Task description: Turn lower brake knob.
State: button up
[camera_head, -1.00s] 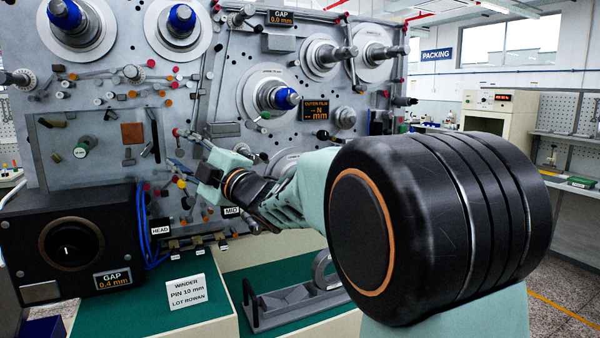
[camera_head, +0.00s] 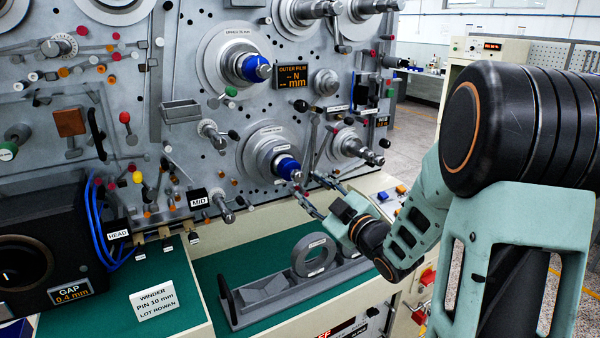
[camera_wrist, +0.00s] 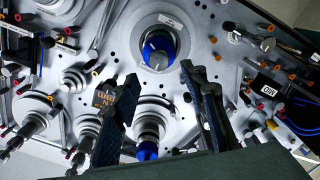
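The lower blue knob (camera_head: 287,168) sits at the front of a grey disc spindle low on the machine panel. In the wrist view it shows as the blue knob (camera_wrist: 158,46) just beyond the fingertips. My gripper (camera_head: 308,184) is beside it, slightly to its right and below in the head view. The fingers (camera_wrist: 161,72) are spread, with nothing between them. The knob appears ahead of the gap between the fingertips, and I see no contact. A second blue knob (camera_head: 256,68) on the spindle above also shows between the fingers in the wrist view (camera_wrist: 146,150).
Bare metal spindles (camera_head: 358,148) stick out right of the lower knob, and a short post (camera_head: 223,205) stands to its left. An outer film display (camera_head: 294,77) is above. A grey holder (camera_head: 262,297) with a ring stands on the green surface below.

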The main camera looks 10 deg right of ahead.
aim_at(299, 177)
jog(key=p+x, duration=0.1)
jog(key=x, duration=0.6)
jog(key=shift+w+p, duration=0.3)
jog(key=shift+w, duration=0.05)
grip_shut()
